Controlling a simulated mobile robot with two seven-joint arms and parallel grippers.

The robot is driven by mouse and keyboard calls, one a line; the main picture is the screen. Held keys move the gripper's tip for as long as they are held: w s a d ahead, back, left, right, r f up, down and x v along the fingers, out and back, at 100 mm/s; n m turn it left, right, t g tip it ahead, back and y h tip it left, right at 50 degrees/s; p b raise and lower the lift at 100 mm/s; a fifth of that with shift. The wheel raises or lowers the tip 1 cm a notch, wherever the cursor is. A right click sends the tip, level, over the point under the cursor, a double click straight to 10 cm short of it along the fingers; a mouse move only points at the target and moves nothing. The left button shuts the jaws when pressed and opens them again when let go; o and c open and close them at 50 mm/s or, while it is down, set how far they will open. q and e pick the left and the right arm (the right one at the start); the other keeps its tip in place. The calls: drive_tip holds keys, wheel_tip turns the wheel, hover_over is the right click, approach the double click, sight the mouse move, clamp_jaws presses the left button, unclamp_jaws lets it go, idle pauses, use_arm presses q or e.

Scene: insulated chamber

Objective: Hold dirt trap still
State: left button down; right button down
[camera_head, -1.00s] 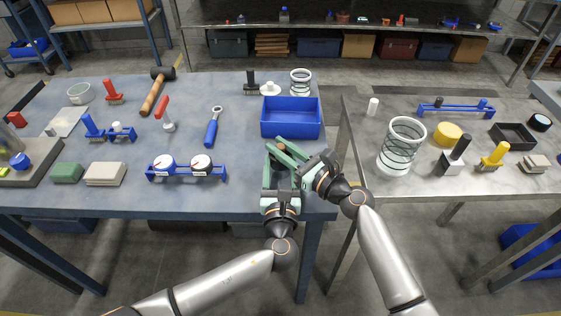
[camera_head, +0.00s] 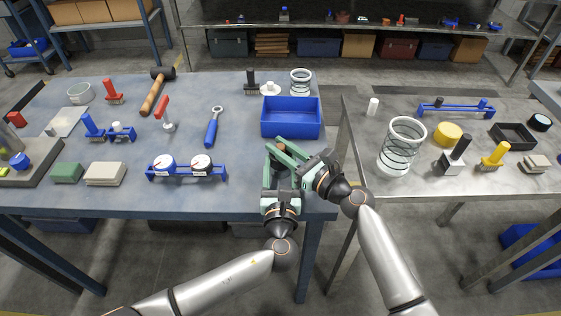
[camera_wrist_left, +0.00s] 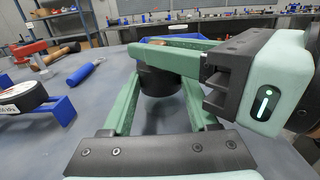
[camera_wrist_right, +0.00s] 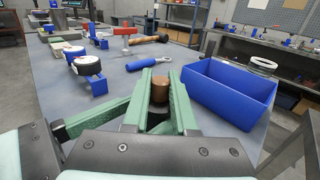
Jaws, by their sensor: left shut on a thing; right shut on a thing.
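The dirt trap is a small cylinder held between the green fingers of both grippers near the table's front right corner. It looks black in the left wrist view (camera_wrist_left: 160,82) and brownish copper in the right wrist view (camera_wrist_right: 160,90). The fingers hide most of it in the head view. My left gripper (camera_head: 279,163) is shut on it from the front. My right gripper (camera_head: 289,151) comes in from the right, its fingers crossing over the left ones, and is shut on it too. I cannot tell exactly which part each one grips.
A blue bin (camera_head: 291,133) stands just behind the grippers. A blue stand with two gauges (camera_head: 187,174) and a blue-handled wrench (camera_head: 212,128) lie to the left. A gap separates this table from the right table, where a wire-coiled clear cylinder (camera_head: 402,163) stands.

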sight(280, 145)
use_arm(q)
drive_tip(key=shift+s+f, duration=0.1)
drive_tip(key=shift+f, duration=0.45)
use_arm(e)
drive_tip(key=shift+a+r, duration=0.15)
drive_tip(key=shift+r, duration=3)
use_arm(q)
drive_tip(key=c, duration=0.5)
unclamp_jaws()
drive_tip(key=shift+c, duration=0.2)
drive_tip(key=o, duration=0.5)
drive_tip(key=shift+r, duration=0.15)
drive_tip(key=shift+c, duration=0.2)
drive_tip(key=shift+r, duration=0.1)
drive_tip(key=shift+s, duration=4.4)
